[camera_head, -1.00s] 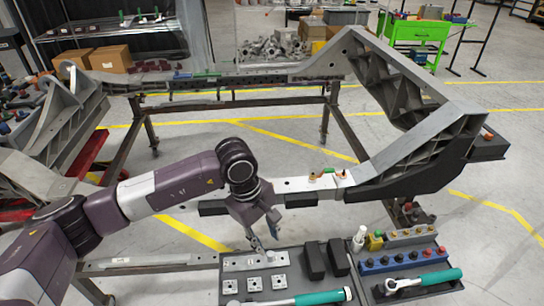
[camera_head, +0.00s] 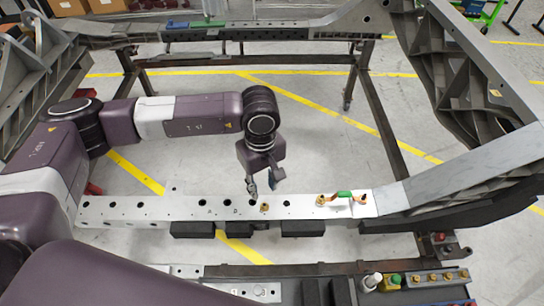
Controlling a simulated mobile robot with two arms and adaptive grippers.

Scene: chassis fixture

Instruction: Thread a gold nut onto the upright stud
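My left gripper (camera_head: 263,187) hangs pointing down just behind and above the pale perforated rail (camera_head: 150,209). Its two fingers are apart, and I see nothing between them. A small gold piece (camera_head: 265,207) sits on the rail just in front of the fingertips. At this size I cannot tell whether it is a nut, a stud or a nut on a stud. My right gripper is not in view.
Large grey castings (camera_head: 460,70) rise at the right. Open floor lies behind the rail.

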